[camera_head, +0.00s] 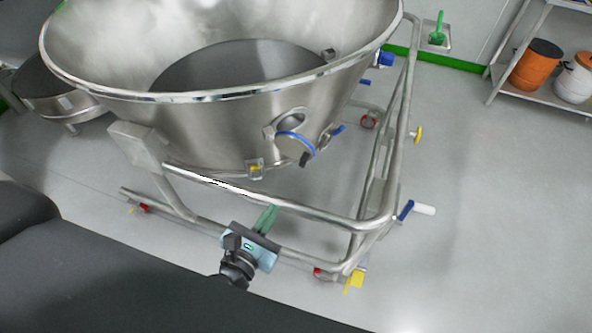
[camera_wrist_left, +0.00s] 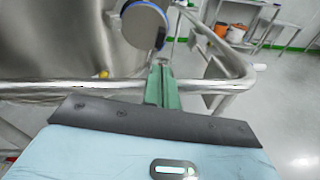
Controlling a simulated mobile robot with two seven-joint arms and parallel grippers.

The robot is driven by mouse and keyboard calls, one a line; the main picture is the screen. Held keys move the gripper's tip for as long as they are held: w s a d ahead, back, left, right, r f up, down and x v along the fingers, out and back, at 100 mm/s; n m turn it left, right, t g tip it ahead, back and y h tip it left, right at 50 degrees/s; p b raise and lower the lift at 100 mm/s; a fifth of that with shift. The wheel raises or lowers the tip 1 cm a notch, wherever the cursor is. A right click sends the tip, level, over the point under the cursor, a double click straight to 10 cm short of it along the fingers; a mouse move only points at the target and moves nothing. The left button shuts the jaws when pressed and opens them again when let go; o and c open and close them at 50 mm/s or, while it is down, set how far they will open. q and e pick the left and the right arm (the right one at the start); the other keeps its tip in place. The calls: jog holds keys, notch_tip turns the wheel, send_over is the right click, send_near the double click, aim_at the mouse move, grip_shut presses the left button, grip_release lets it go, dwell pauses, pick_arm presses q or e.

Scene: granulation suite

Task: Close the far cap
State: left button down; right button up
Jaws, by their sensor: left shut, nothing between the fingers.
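A large steel bowl (camera_head: 230,115) on a tubular trolley frame fills the upper left of the head view. A round steel cap (camera_head: 294,147) with a blue rim and dark handle hangs tilted beside an open-looking port (camera_head: 290,121) on its wall. The cap also shows at the top of the left wrist view (camera_wrist_left: 143,27). A blue fitting (camera_head: 385,59) sits on the bowl's far right side; whether it is a cap I cannot tell. My left gripper (camera_head: 268,212) is shut and empty, its green fingers (camera_wrist_left: 162,70) at the front rail, apart from the cap.
The front rail (camera_head: 290,211) of the trolley runs between my left gripper and the bowl. A blue-and-white lever (camera_head: 415,209) and a yellow pedal (camera_head: 356,277) are at the right corner. A shelf with orange (camera_head: 536,65) and white drums stands back right; right floor is clear.

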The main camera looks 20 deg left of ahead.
pick_arm(q)
jog(key=shift+s+f+n, duration=0.25)
jog(key=shift+f+n, duration=0.05)
jog(key=shift+n, duration=0.6)
jog(key=p, duration=0.1)
send_near(303, 165)
jog(key=w, duration=0.4)
jog(key=shift+w+d+f, duration=0.2)
jog(key=shift+w+f, duration=0.05)
jog(key=shift+w, duration=0.1)
jog(key=shift+w+d, duration=0.15)
jog(key=shift+w, duration=0.75)
